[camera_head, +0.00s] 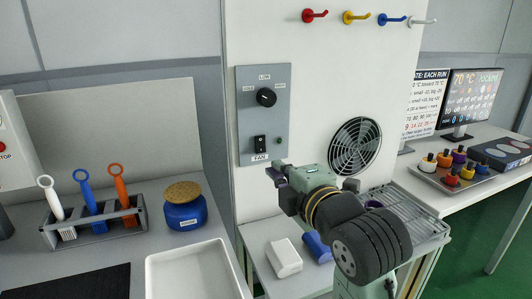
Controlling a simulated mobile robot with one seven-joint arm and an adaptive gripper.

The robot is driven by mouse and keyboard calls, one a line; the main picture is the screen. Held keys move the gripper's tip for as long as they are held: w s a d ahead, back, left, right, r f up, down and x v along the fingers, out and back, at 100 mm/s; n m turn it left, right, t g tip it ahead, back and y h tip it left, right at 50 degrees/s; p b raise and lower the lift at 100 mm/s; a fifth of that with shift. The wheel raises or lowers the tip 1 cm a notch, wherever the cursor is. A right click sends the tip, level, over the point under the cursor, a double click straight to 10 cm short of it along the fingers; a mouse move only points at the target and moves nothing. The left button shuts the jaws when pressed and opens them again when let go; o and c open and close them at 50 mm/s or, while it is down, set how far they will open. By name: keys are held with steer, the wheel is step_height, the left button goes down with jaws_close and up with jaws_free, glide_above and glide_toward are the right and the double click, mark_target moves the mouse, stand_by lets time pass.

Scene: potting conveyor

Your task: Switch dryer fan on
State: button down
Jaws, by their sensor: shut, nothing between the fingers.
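A grey control panel (247,120) is fixed to the white upright board. Its black rocker switch (260,143) sits above a FAN label, and I cannot tell which way it is tipped. A small dark green indicator (279,140) is to the right of the switch. A black round knob (266,97) is higher on the panel, with a LOW label above it. The round fan grille (354,146) is to the right; I cannot tell if the fan turns. My gripper (280,170) is shut and empty, just below and right of the switch. Its fingertips are small and partly hidden.
Colored hooks (357,17) stick out along the board's top. A white block (284,258) and a blue item (317,246) lie on the table below my arm. A wire rack (425,222) is to the right. A tool holder (95,233) and blue jar (185,213) stand left.

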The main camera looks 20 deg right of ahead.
mark_target(259, 153)
steer(key=w, duration=0.2)
steer(key=w+p, duration=0.1)
steer(key=w, duration=0.1)
steer(key=w+p, duration=0.1)
steer(key=w, duration=0.2)
steer(key=shift+w+a+f, duration=0.1)
steer(key=shift+a+f, duration=0.05)
steer(key=shift+f, duration=0.25)
steer(key=shift+w, duration=0.1)
steer(key=shift+f, duration=0.15)
steer(key=b, duration=0.2)
steer(key=shift+w+f+t+b, duration=0.25)
steer(key=shift+f+t+b, duration=0.05)
steer(key=shift+f+b, duration=0.1)
steer(key=shift+w+r, duration=0.1)
steer(key=shift+r, duration=0.25)
